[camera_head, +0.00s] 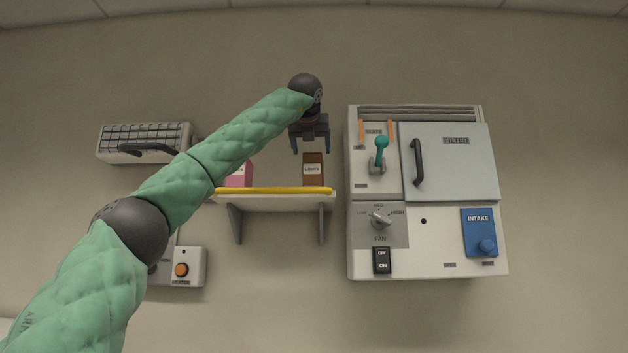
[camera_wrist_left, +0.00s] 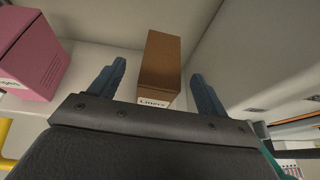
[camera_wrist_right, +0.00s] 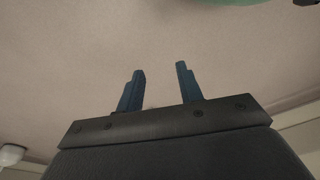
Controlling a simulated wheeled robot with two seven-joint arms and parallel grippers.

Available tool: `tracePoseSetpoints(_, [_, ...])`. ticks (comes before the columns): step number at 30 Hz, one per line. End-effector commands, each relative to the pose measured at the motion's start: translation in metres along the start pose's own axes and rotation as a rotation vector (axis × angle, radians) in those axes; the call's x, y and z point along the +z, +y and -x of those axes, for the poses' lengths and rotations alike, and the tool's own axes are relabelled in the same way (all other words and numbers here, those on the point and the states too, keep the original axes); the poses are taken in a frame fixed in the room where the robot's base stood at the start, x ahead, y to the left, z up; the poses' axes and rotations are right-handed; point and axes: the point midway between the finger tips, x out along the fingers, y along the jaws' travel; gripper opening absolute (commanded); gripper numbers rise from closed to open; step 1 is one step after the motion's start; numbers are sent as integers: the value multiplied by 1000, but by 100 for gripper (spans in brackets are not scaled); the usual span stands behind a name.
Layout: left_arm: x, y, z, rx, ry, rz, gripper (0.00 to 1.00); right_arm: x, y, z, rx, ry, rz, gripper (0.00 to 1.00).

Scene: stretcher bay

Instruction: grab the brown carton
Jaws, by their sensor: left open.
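The brown carton (camera_head: 313,172) stands upright on a small wall shelf in the head view, near the shelf's right end. In the left wrist view the carton (camera_wrist_left: 161,66), with a white "Liners" label, shows between the two blue fingers. My left gripper (camera_head: 311,146) is open just above the carton in the head view. In the left wrist view the left gripper (camera_wrist_left: 155,85) has a gap on either side of the carton, and I see no contact. My right gripper (camera_wrist_right: 158,85) shows only in the right wrist view, with its fingers apart and nothing between them.
A pink box (camera_head: 239,175) stands left of the carton on the shelf (camera_head: 275,203), which has a yellow front rail (camera_head: 275,191). A filter unit (camera_head: 428,200) with a teal lever is close on the right. A wire-topped wall box (camera_head: 146,137) is at left.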

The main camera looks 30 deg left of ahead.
Motion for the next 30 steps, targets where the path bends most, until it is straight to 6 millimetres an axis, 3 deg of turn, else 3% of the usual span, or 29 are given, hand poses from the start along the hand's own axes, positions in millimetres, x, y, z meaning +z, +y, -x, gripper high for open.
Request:
tracePoseSetpoints(10, [2, 0, -18, 1, 0, 0, 76, 7, 3, -20, 6, 9, 3, 36])
tracePoseSetpoints(30, [6, -2, -64, 1, 1, 1, 76, 46, 25, -82, 32, 50, 23, 36])
